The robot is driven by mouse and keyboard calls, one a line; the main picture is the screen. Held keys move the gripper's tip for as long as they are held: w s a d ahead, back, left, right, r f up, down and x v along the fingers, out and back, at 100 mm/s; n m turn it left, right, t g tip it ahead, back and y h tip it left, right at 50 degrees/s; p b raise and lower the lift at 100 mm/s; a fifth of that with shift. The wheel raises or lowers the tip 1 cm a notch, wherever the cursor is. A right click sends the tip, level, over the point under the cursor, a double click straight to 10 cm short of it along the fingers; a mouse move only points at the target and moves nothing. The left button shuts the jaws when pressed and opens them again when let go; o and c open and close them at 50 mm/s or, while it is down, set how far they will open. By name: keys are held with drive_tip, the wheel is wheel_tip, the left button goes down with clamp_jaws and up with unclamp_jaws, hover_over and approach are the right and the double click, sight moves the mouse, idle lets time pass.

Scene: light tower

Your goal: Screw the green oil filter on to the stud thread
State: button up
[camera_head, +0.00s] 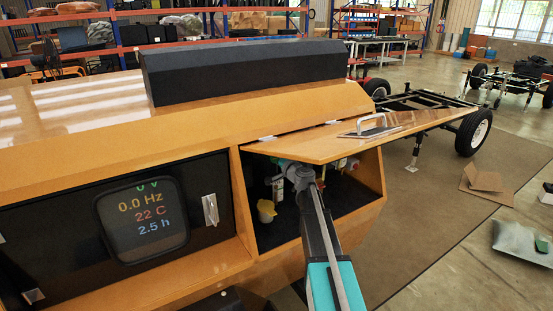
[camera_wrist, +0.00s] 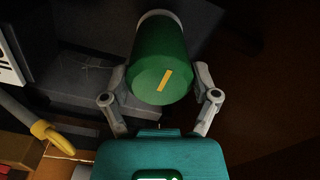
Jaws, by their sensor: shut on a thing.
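The green oil filter (camera_wrist: 165,62) is a dark green cylinder with a yellow mark on its near end. In the wrist view it sits between the two grey fingers of my gripper (camera_wrist: 161,78), which is shut on it. Its far end is pale and points up toward dark grey surfaces. I cannot tell whether it touches anything there. The stud thread is not visible. In the head view my arm reaches into the open compartment (camera_head: 262,228) of the orange housing, and the filter and fingers are hidden there.
An orange flap (camera_head: 345,140) with a handle is raised over the compartment, close above my arm. A yellow cup-like part (camera_head: 266,211) is inside at the left. In the wrist view a grey hose with a yellow end (camera_wrist: 52,136) lies at the lower left. A display panel (camera_head: 142,220) is left of the compartment.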

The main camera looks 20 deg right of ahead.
drive_tip(key=shift+w, duration=0.1)
idle(0.3)
drive_tip(key=m, duration=0.3)
drive_tip(key=shift+m, duration=1.1)
drive_tip(key=m, duration=0.2)
drive_tip(key=shift+w+m, duration=0.1)
drive_tip(key=shift+m, duration=0.3)
drive_tip(key=shift+r+m, duration=0.1)
drive_tip(key=shift+m, duration=1.4)
